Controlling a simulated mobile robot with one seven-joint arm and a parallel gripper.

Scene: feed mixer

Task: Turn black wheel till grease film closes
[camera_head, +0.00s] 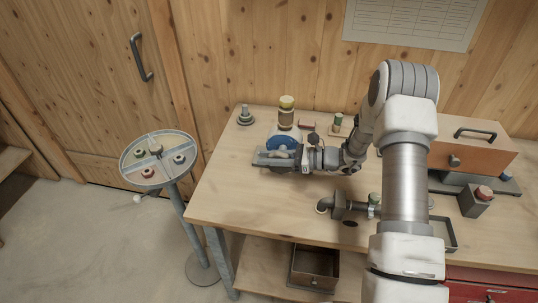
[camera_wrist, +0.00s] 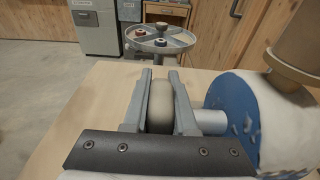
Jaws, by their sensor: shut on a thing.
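My gripper (camera_wrist: 160,80) is shut on the wheel (camera_wrist: 160,108), which looks dark grey-brown and stands upright between the two grey fingers. A pale shaft (camera_wrist: 208,122) runs from the wheel's side to a blue disc (camera_wrist: 226,112) on a white body. The blue face shows a few pale, uneven patches; I cannot tell whether they are gaps in the grease film. In the head view my gripper (camera_head: 272,159) lies low over the left part of the bench, in front of the blue disc (camera_head: 281,143). The wheel is hidden there.
A yellow-topped jar (camera_head: 286,112) stands just behind the blue disc. A grey stepped part (camera_head: 245,116) stands at the bench's back left corner. A pipe fitting (camera_head: 340,205) lies in front of my arm. A round divided stand (camera_head: 140,170) is left of the bench.

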